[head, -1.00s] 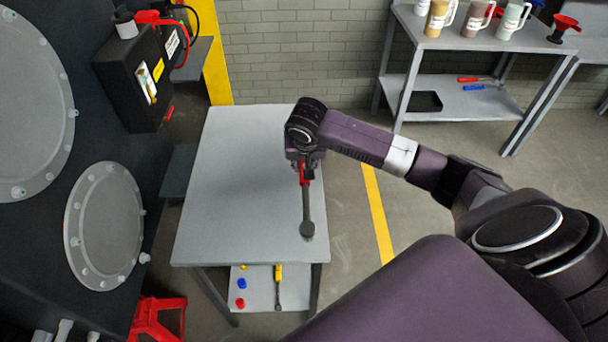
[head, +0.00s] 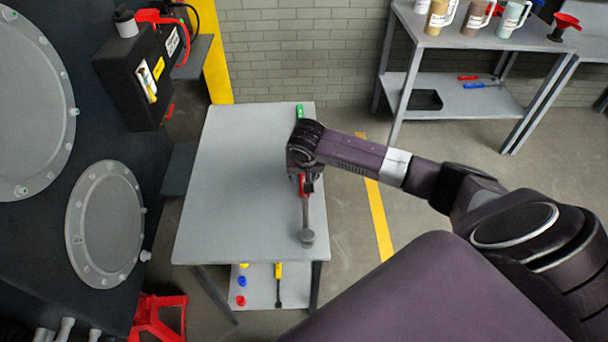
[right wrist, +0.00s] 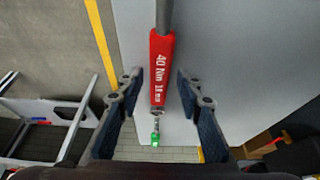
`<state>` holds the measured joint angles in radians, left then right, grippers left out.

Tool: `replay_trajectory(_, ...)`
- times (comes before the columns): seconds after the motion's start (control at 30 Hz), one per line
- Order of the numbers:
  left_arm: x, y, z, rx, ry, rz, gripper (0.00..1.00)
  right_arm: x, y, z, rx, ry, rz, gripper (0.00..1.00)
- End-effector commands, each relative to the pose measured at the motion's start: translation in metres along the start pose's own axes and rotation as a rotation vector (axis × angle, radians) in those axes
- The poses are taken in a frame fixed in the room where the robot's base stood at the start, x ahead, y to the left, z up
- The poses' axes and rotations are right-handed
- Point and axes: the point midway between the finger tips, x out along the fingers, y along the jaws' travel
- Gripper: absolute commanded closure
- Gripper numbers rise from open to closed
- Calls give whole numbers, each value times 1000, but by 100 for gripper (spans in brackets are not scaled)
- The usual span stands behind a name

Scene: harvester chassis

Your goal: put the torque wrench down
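The torque wrench has a red handle marked "40 Nm" (right wrist: 161,70), a grey shaft with a round dark head (head: 307,238), and a green end (head: 300,111) that also shows in the right wrist view (right wrist: 155,139). It appears to lie lengthwise along the right side of the grey table (head: 235,180), head toward the near edge. My right gripper (head: 306,186) is over the handle and hides part of it. In the right wrist view its fingers (right wrist: 158,80) are open, one on each side of the handle, with small gaps. My left gripper is not in view.
A dark machine with round covers (head: 105,225) stands at the left. A lower shelf (head: 255,292) holds small coloured parts and a yellow-handled tool. A rack (head: 460,95) with jugs stands at the back right. The table's left and middle are clear.

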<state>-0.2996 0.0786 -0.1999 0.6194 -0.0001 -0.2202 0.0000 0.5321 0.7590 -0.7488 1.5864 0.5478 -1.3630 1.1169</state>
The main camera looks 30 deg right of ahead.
Motion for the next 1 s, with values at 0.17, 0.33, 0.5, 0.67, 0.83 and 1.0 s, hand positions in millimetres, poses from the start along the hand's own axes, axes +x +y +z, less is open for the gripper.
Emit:
replay_trajectory(0.17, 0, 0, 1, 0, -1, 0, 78, 0, 0, 0, 0, 0, 0, 62)
replay_trajectory(0.33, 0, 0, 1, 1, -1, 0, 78, -3, 0, -2, 0, 2, -1, 62)
replay_trajectory(0.5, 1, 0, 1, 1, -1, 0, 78, -20, -1, -2, 0, 3, -3, 62)
replay_trajectory(0.67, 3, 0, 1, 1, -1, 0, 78, -50, -1, -2, 0, 3, -4, 62)
replay_trajectory(0.83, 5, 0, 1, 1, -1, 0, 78, -85, -1, -2, 0, 3, -3, 62)
replay_trajectory(1.0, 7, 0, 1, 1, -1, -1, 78, -111, -1, -2, 1, 2, -3, 62)
